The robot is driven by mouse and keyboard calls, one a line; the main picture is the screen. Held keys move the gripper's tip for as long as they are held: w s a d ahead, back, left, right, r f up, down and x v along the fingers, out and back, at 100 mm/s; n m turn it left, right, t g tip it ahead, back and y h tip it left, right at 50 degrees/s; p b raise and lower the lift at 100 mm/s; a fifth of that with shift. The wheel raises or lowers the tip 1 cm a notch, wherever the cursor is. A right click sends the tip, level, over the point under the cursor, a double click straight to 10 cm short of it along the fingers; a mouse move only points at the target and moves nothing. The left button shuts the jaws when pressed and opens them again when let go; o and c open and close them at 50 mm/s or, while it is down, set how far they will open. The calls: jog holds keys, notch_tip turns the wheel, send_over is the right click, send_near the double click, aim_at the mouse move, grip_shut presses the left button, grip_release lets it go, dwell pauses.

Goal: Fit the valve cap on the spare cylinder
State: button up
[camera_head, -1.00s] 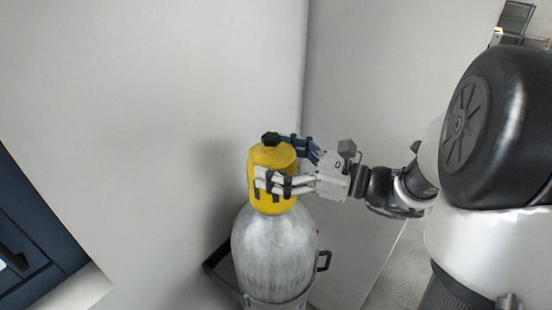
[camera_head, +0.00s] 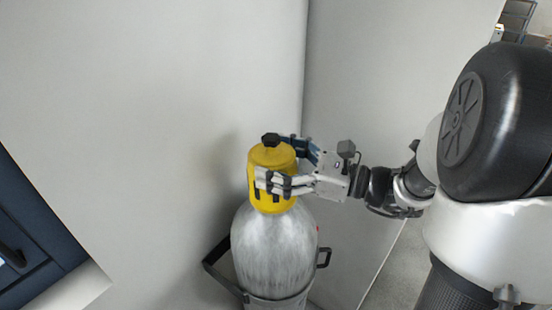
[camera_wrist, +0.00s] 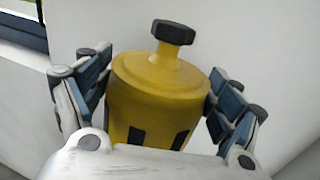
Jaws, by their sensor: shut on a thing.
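The valve cap (camera_head: 272,158) is yellow with a black knob on top and dark slots in its side. It sits upright at the top of the spare cylinder (camera_head: 272,245), a grey-white tank. The cap's lower edge meets the cylinder's shoulder; whether it is seated cannot be told. My gripper (camera_head: 282,166) comes from the right and is shut on the cap, one finger on the near side and one behind. In the wrist view the cap (camera_wrist: 160,85) stands between both finger pads; the cylinder is hidden there.
The cylinder stands in a dark-handled carrier (camera_head: 222,272) in a corner of pale walls (camera_head: 150,100). A dark blue cabinet or door (camera_head: 35,240) is at the lower left. Grey floor (camera_head: 395,265) shows at the lower right.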

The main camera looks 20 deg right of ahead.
jog(key=o, duration=1.3)
